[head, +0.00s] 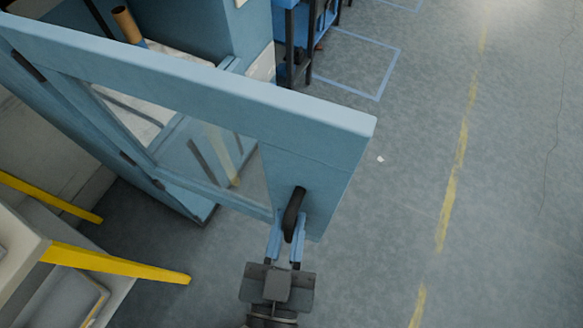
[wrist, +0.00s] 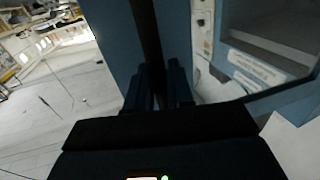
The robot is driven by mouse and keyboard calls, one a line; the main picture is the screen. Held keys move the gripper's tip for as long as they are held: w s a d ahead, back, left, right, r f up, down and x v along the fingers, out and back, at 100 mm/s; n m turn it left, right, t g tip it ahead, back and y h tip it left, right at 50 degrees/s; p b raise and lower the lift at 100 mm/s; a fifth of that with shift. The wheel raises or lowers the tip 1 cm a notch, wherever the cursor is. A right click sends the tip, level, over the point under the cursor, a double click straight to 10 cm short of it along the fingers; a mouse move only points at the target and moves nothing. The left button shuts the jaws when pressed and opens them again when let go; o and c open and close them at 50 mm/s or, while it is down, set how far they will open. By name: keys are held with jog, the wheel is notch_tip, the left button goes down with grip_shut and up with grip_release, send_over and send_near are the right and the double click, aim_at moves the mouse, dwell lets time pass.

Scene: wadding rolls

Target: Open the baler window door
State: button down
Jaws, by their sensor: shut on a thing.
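The baler window door (head: 320,125) is a light blue framed panel with a glass pane (head: 205,150). It stands swung out from the blue baler body (head: 190,25) behind it. A dark curved handle (head: 292,213) is mounted near the door's free edge. My gripper (head: 286,238) is shut on this handle, with one blue finger on each side of its lower end. In the wrist view my fingers (wrist: 160,90) close around the dark upright handle (wrist: 147,40) in front of the blue door (wrist: 112,30). The contact itself is partly hidden.
A blue and black rack (head: 300,40) stands behind the baler. Open grey floor (head: 440,150) with yellow and blue markings lies to the right.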

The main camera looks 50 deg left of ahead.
jog(key=shift+s, duration=0.1)
jog(key=c, duration=1.2)
grip_release()
jog(key=shift+o, duration=0.2)
jog(key=b+v, duration=0.1)
jog(key=v, duration=0.6)
jog(key=shift+s+d, duration=0.25)
jog(key=s+d+r+m+h, duration=0.1)
jog(key=d+r+m+h, duration=0.1)
jog(key=d, duration=0.7)
jog(key=s+d+r+m+t+h, duration=0.1)
jog(key=d+m+h, duration=0.3)
jog(key=d, duration=0.6)
jog(key=s+d+r+m+h, duration=0.1)
jog(key=d+r+m+h, duration=0.1)
jog(key=d+h, duration=0.4)
jog(key=d, duration=0.3)
jog(key=shift+d+r+m+t+h, duration=0.3)
jog(key=shift+d+r+m+t, duration=0.05)
jog(key=shift+d+m+t, duration=0.05)
